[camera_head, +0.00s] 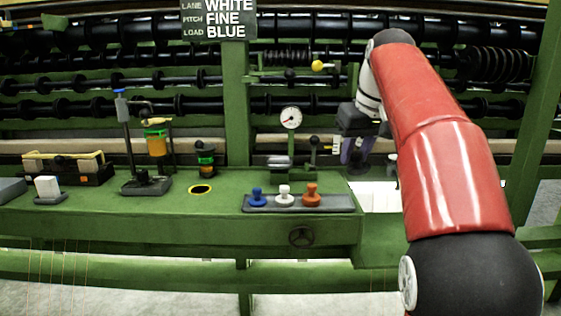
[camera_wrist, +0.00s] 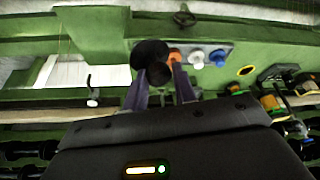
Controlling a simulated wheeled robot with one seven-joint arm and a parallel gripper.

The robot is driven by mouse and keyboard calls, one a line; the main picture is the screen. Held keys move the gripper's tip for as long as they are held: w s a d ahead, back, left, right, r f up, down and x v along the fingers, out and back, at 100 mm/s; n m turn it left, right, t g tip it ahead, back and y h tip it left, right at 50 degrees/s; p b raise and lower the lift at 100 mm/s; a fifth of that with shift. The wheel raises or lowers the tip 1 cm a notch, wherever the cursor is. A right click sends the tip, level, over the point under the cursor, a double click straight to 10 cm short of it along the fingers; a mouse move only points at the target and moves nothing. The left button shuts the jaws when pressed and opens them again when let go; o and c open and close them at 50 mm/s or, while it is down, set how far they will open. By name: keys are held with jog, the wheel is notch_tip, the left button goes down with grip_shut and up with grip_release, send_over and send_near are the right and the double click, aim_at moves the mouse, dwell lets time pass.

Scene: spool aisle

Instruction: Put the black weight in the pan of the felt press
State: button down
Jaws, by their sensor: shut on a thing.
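My gripper (camera_head: 354,162) hangs over the right end of the green bench, with its purple fingers pointing down. In the wrist view my gripper (camera_wrist: 162,78) is shut on a round black thing, the black weight (camera_wrist: 150,55), held between its fingertips.
A grey tray (camera_head: 232,205) with blue, white and orange knobs lies along the bench front. A black stand (camera_head: 146,186) and a yellow-ringed hole (camera_head: 200,189) are further left. A white surface (camera_head: 378,197) lies right of the bench. Black spool rows (camera_head: 150,80) run behind.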

jog(key=s+f+m+h, duration=0.1)
jog(key=s+f+m, duration=0.2)
jog(key=f, duration=4.4)
jog(key=shift+s, duration=0.2)
jog(key=shift+w, duration=0.1)
